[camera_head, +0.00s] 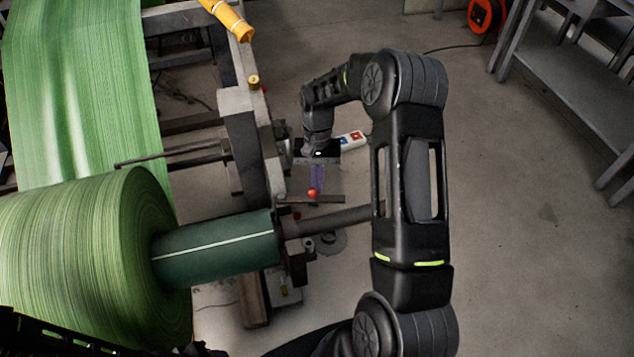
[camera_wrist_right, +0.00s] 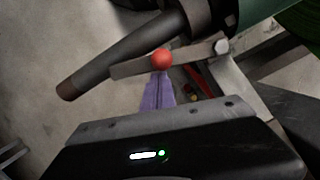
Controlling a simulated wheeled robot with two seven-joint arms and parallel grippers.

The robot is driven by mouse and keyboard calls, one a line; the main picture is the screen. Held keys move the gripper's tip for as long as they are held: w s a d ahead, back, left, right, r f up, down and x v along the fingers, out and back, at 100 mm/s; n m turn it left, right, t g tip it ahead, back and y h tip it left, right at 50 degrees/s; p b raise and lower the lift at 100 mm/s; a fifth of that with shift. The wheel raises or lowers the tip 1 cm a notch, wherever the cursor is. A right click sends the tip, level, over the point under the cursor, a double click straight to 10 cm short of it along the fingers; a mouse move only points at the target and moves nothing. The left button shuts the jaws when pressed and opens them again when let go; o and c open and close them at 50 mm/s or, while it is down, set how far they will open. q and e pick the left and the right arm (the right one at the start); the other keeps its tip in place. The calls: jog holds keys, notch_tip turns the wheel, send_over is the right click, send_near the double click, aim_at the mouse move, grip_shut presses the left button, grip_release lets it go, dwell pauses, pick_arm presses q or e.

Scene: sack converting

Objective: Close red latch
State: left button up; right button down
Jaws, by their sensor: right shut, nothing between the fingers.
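The red latch shows as a red ball knob (camera_head: 313,193) beside a flat grey bar (camera_head: 331,199) at the end of the roll stand, near the shaft. In the right wrist view the red knob (camera_wrist_right: 162,60) sits in front of the middle of the bar (camera_wrist_right: 130,68). My right gripper (camera_head: 317,186) reaches down from above, with its purple fingers together and empty. In the wrist view the fingertips (camera_wrist_right: 160,75) end right at the knob; I cannot tell if they touch it. My left gripper is not in view.
A large green roll (camera_head: 80,260) sits on a dark green core with a grey shaft (camera_head: 345,218) sticking out under the latch. The grey machine frame (camera_head: 250,150) stands left of my gripper. A yellow handle (camera_head: 228,18) is at the top. Open floor (camera_head: 530,240) lies right.

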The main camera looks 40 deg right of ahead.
aim_at(319, 199)
jog(key=shift+s, duration=0.1)
jog(key=s+m, duration=0.1)
jog(key=m, duration=0.1)
jog(key=s+a+m+p, duration=0.1)
jog(key=shift+s+a+r+m+y, duration=0.2)
jog(key=shift+s+m+y, duration=0.1)
jog(key=shift+s+m, duration=0.1)
jog(key=s+a+m, duration=0.1)
jog(key=s+a+m+t+p, duration=0.1)
jog(key=m, duration=0.1)
jog(key=shift+a+m, duration=0.1)
jog(key=shift+m, duration=0.2)
jog(key=shift+s+a+r+m+t+p, duration=0.1)
jog(key=shift+s+a+m+t+p, duration=0.3)
jog(key=shift+a+m+p, duration=0.4)
jog(key=a+m, duration=0.1)
jog(key=s+m+p, duration=0.1)
jog(key=shift+a+m, duration=0.4)
jog(key=shift+a+m+t+p, duration=0.5)
jog(key=shift+a+m+p, duration=0.6)
jog(key=shift+m, duration=0.5)
jog(key=shift+a, duration=0.15)
